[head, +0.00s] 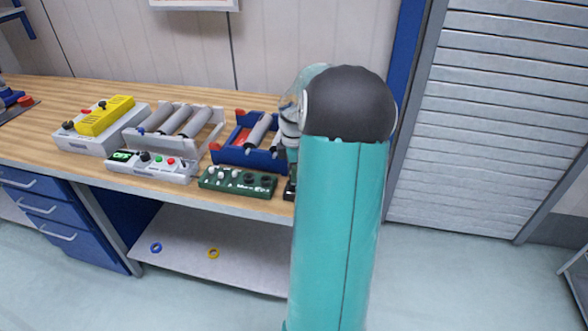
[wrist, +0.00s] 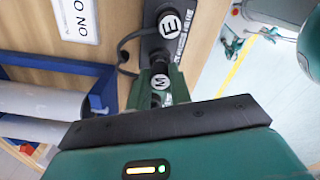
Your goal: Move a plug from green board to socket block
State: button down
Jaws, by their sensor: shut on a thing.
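The green board (head: 238,181) lies near the bench's front edge in the head view, with white and dark round parts on top. The dark socket block (head: 290,189) is just right of it, mostly hidden behind my arm; it also shows in the wrist view (wrist: 153,47). A round black piece marked E (wrist: 169,24) is at the block's far end, with a black cable beside it. My gripper (wrist: 160,82) is shut on a plug marked M (wrist: 161,83), over the block's near end. I cannot tell whether the plug is seated or above it.
A blue tray with grey rollers (head: 250,140) stands behind the green board; its frame (wrist: 85,80) is left of my gripper in the wrist view. A white button box (head: 150,166), a white roller rack (head: 175,128) and a yellow-topped box (head: 105,116) stand further left.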

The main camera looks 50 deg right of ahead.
jog(key=shift+f, duration=0.65)
dwell(0.4)
jog(key=c, duration=1.2)
grip_release()
notch_tip(320, 180, up, 14)
jog(key=shift+f, duration=0.1)
jog(key=shift+a, duration=0.1)
